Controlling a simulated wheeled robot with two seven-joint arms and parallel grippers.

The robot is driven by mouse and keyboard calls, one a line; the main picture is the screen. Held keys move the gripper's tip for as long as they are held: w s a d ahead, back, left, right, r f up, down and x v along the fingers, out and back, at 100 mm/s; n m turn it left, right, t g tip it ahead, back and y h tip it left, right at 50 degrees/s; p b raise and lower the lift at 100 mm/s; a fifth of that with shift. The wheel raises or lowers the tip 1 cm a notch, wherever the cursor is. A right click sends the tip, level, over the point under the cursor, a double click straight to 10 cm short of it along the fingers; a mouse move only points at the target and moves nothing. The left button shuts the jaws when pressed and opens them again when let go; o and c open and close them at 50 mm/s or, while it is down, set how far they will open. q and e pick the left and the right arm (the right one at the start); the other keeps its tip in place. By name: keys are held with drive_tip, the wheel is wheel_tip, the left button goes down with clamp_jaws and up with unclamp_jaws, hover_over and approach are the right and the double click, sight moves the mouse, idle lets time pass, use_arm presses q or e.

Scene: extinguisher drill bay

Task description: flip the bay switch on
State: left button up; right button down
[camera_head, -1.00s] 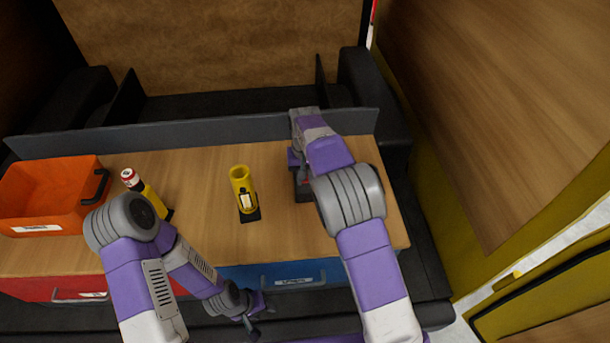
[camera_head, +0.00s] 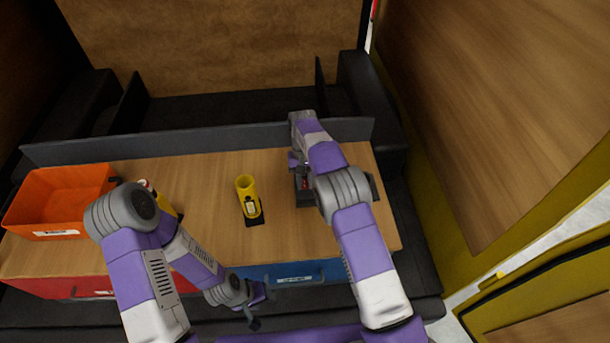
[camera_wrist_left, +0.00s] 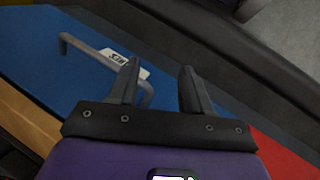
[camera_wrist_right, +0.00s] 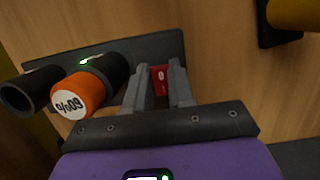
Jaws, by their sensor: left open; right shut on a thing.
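The bay switch is a small red rocker (camera_wrist_right: 160,78) with a white mark, set on a dark panel (camera_wrist_right: 150,48) in the right wrist view. My right gripper (camera_wrist_right: 160,92) has its fingers on either side of the red rocker and is shut on it. In the head view the dark panel (camera_head: 304,198) is partly hidden under my right gripper (camera_head: 299,168). My left gripper (camera_head: 256,310) is open and empty in front of the blue drawer (camera_head: 270,274); the left wrist view shows its spread fingers (camera_wrist_left: 160,88) near the drawer handle (camera_wrist_left: 85,50).
An orange-capped cylinder (camera_wrist_right: 80,95) and a dark open tube (camera_wrist_right: 18,98) stand on the panel beside the switch. A yellow holder (camera_head: 247,190) stands mid-table. An orange bin (camera_head: 50,205) and a partly hidden yellow bottle (camera_head: 170,205) are at left. A low dark wall (camera_head: 200,138) runs behind.

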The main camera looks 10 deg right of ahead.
drive_tip(key=shift+w+g+p, duration=0.2)
drive_tip(key=shift+g+p, duration=0.1)
drive_tip(key=shift+r, duration=0.1)
idle(0.4)
drive_tip(key=c, duration=1)
unclamp_jaws()
drive_tip(key=shift+g, duration=0.3)
drive_tip(key=shift+o, duration=0.2)
